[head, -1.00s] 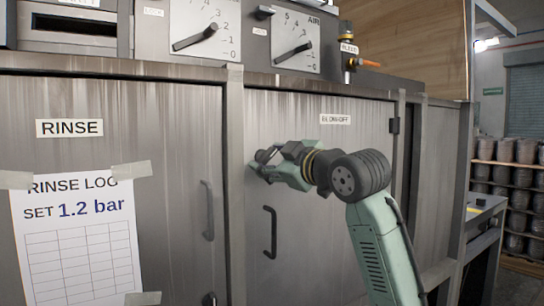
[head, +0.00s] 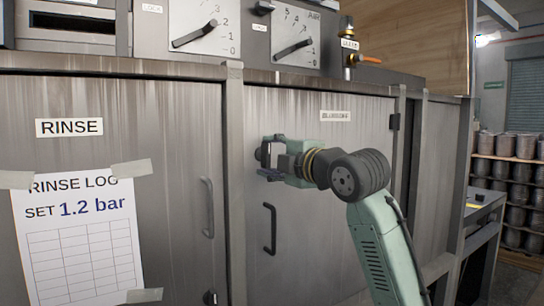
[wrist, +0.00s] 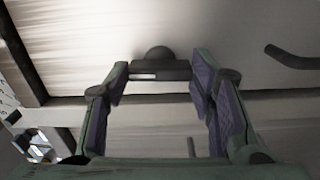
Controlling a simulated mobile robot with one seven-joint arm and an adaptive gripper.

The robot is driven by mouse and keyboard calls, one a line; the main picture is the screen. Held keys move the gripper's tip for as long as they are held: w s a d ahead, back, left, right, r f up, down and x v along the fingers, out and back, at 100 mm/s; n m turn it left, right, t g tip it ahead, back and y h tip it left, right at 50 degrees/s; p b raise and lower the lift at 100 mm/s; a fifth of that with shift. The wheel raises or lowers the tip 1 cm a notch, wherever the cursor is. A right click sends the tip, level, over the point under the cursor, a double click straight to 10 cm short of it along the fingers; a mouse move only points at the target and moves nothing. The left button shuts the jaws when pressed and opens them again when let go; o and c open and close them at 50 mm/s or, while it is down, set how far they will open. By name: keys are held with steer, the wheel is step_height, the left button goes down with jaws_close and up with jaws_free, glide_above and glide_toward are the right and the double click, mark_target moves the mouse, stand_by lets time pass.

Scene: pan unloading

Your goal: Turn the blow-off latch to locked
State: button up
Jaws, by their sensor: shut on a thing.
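The blow-off door (head: 345,205) is a closed grey metal panel under a small label (head: 335,116), blurred now. Its latch (head: 262,153) is a dark piece near the door's upper left edge, mostly hidden by my gripper (head: 272,158) in the head view. In the wrist view the latch (wrist: 160,71) is a dark bar with a pale stripe and a rounded hub behind it. The bar lies crosswise between the fingers of my gripper (wrist: 158,85), which is shut on it. No locked mark can be made out.
A dark door handle (head: 270,229) is just below my gripper. The rinse door (head: 120,170) at left carries a taped log sheet (head: 82,235) and its own handle (head: 208,207). Dials (head: 295,38) and an orange-levered valve (head: 367,59) sit above.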

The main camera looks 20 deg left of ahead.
steer(key=shift+n, duration=0.4)
steer(key=o, duration=1.2)
steer(key=shift+c, duration=0.2)
steer(key=shift+d, duration=0.1)
steer(key=v, duration=1.1)
steer(key=shift+s+d, duration=0.25)
steer(key=shift+s, duration=0.1)
